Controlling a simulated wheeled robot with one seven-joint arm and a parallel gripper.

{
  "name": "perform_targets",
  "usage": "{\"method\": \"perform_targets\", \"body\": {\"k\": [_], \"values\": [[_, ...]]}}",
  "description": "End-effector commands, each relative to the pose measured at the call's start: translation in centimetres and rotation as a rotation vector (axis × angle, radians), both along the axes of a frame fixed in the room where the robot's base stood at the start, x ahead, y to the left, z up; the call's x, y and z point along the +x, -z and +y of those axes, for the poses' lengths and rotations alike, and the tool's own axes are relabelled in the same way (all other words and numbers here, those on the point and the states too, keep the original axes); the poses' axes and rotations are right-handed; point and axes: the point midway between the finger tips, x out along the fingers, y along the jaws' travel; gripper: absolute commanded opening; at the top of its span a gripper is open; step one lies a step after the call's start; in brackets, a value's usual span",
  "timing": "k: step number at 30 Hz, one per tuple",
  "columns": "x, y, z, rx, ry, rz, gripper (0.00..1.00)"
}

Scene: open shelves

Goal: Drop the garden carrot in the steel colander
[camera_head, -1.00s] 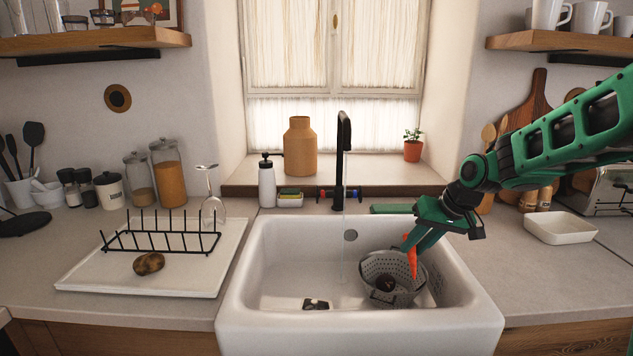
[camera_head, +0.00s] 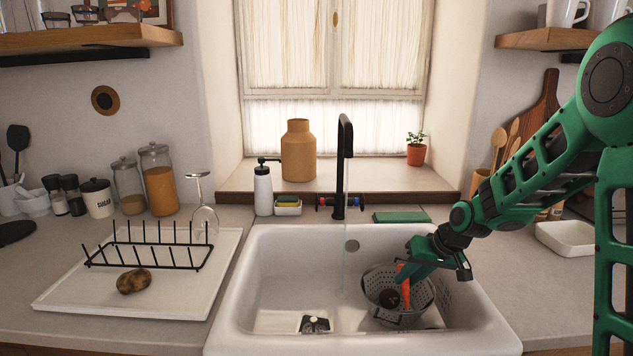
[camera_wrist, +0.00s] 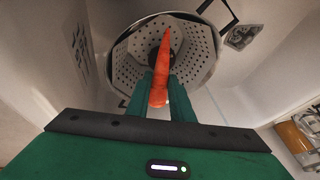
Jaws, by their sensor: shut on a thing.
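The orange carrot (camera_head: 404,284) is held in my gripper (camera_head: 408,266), over the steel colander (camera_head: 385,312). In the wrist view the carrot (camera_wrist: 162,68) lies between the fingers (camera_wrist: 160,92), its narrow tip pointing away from the gripper toward the inside of the perforated colander (camera_wrist: 205,65). The colander stands in the right part of the white sink. A dark round thing (camera_head: 388,298) lies inside the colander. My fingers are shut on the carrot's thick end. Whether the carrot touches the colander is not clear.
The white sink (camera_head: 270,290) surrounds the colander, with a black tap (camera_head: 341,165) behind and a thin stream of water. A drying rack (camera_head: 150,256) and a potato (camera_head: 134,281) are on the tray at left. The sink's left half is clear.

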Motion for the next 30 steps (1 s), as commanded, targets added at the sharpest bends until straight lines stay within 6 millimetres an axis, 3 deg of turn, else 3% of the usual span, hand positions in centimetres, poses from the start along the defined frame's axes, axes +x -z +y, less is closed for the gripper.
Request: {"method": "perform_targets", "body": {"k": [13,14,16,26,30], "values": [[0.0,0.8,-0.2,0.000,0.002,0.000,0.00],[0.0,0.8,-0.2,0.000,0.002,0.000,0.25],[0.0,0.8,-0.2,0.000,0.002,0.000,0.42],[-0.1,0.7,-0.3,0.000,0.003,-0.001,0.42],[-0.4,-0.4,-0.6,0.000,0.004,-0.004,0.42]]}}
